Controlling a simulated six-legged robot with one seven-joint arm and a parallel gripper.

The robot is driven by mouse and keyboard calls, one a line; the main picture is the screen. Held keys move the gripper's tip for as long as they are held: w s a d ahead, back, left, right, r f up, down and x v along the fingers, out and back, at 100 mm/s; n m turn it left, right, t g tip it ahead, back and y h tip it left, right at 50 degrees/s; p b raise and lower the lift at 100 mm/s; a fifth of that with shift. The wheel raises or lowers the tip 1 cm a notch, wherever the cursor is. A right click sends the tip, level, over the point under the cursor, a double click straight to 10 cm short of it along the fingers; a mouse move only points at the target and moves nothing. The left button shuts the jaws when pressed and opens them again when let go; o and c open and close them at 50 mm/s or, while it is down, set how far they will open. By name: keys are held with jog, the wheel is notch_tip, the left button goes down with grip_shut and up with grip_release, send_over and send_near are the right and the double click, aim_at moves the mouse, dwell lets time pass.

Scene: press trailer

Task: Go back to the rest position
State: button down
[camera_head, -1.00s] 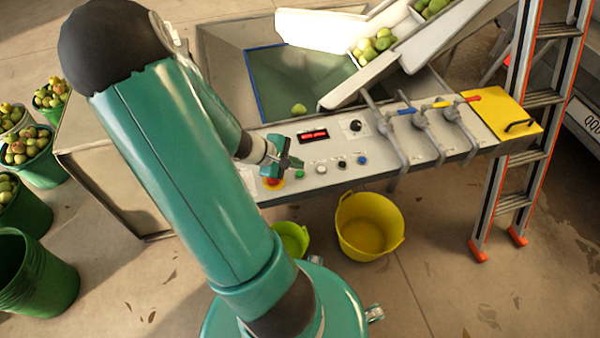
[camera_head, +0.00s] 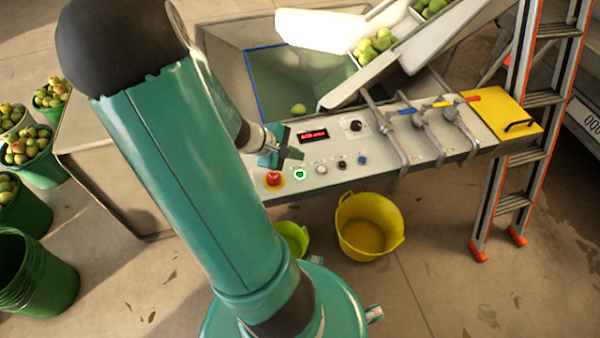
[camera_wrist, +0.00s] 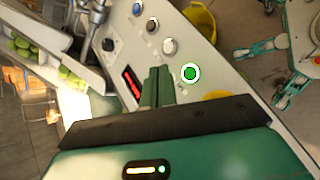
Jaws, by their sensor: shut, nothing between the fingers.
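My gripper (camera_head: 296,154) is shut and empty above the left part of the control panel (camera_head: 330,172), near a red button on a yellow base (camera_head: 273,178) and a lit green button (camera_head: 299,174). In the wrist view my shut fingers (camera_wrist: 157,72) point at the panel beside the red display. The green button (camera_wrist: 190,73) glows just right of the fingertips there. My teal arm stands bent on the left side of the head view and hides part of the press.
The panel also carries several knobs and valves with coloured handles (camera_head: 405,111). A hopper (camera_head: 300,85) lies behind it. A yellow bucket (camera_head: 369,226) stands below. A ladder (camera_head: 528,110) stands at right. Fruit buckets (camera_head: 32,150) are at left. Floor in front at right is clear.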

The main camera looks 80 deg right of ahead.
dwell(0.3)
jog(key=w+a+r+t+y, duration=0.1)
jog(key=w+a+r+t, duration=0.35)
jog(key=w+a, duration=0.4)
jog(key=w+a+r+t, duration=0.3)
jog(key=w+a+r, duration=0.35)
jog(key=w, duration=0.25)
jog(key=a+r+t+y, duration=0.1)
jog(key=a+r, duration=0.3)
jog(key=a, duration=0.4)
jog(key=w+a+r+n+t+y, duration=0.1)
jog(key=a+r, duration=0.3)
jog(key=a, duration=0.4)
jog(key=a+r+t+y, duration=0.2)
jog(key=a+r+t, duration=0.1)
jog(key=a, duration=0.5)
jog(key=shift+w+r+n, duration=0.2)
jog(key=shift+r+n, duration=0.2)
jog(key=shift+d+t, duration=0.2)
jog(key=shift+t, duration=0.05)
